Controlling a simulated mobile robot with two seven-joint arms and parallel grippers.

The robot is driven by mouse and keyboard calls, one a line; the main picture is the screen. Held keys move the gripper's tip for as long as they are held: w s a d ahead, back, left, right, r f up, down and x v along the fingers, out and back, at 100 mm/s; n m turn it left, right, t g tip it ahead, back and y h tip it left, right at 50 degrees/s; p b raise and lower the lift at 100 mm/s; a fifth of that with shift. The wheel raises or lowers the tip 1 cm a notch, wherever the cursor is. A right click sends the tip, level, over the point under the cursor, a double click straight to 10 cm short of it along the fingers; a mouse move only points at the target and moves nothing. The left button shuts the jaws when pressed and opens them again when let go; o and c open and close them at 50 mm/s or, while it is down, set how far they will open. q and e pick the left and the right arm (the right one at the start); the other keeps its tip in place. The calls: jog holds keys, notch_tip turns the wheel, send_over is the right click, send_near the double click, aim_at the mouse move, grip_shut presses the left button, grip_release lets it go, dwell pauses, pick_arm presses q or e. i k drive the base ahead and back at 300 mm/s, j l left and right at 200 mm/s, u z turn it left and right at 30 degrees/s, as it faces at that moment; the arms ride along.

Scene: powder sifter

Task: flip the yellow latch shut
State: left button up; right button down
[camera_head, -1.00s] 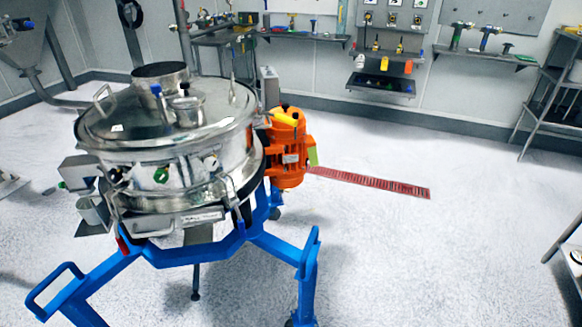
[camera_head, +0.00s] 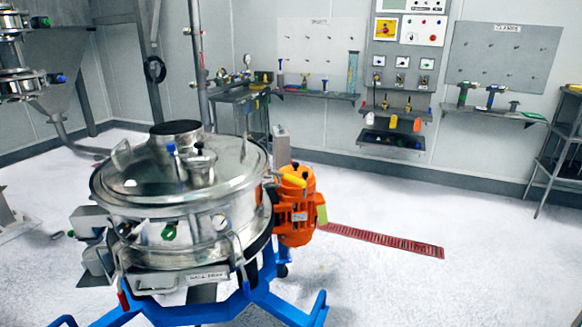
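A small yellow part (camera_head: 293,181), perhaps the yellow latch, lies across the top of the orange motor (camera_head: 297,214) on the right side of the steel sifter (camera_head: 180,200). It is too small to tell whether it is open or shut. A yellow-green piece (camera_head: 322,214) sits at the motor's right edge. The sifter's round lid (camera_head: 235,165) is on, and it stands on a blue frame (camera_head: 250,305). Neither of my grippers is in view.
A red floor grate (camera_head: 385,239) runs right from near the motor. The white floor (camera_head: 450,285) at the right is clear. A control panel (camera_head: 402,60) and tool shelf (camera_head: 490,114) are on the back wall. A rack (camera_head: 560,150) stands far right.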

aim_at(301, 183)
jog(key=i+l+u, duration=0.4)
jog(key=l, duration=0.25)
jog(key=i+l+u, duration=0.2)
jog(key=l, duration=0.2)
jog(key=i+l+u, duration=0.2)
jog(key=l, duration=0.2)
jog(key=k+l+u, duration=0.1)
jog(key=l+u, duration=0.3)
jog(key=l, duration=1.8)
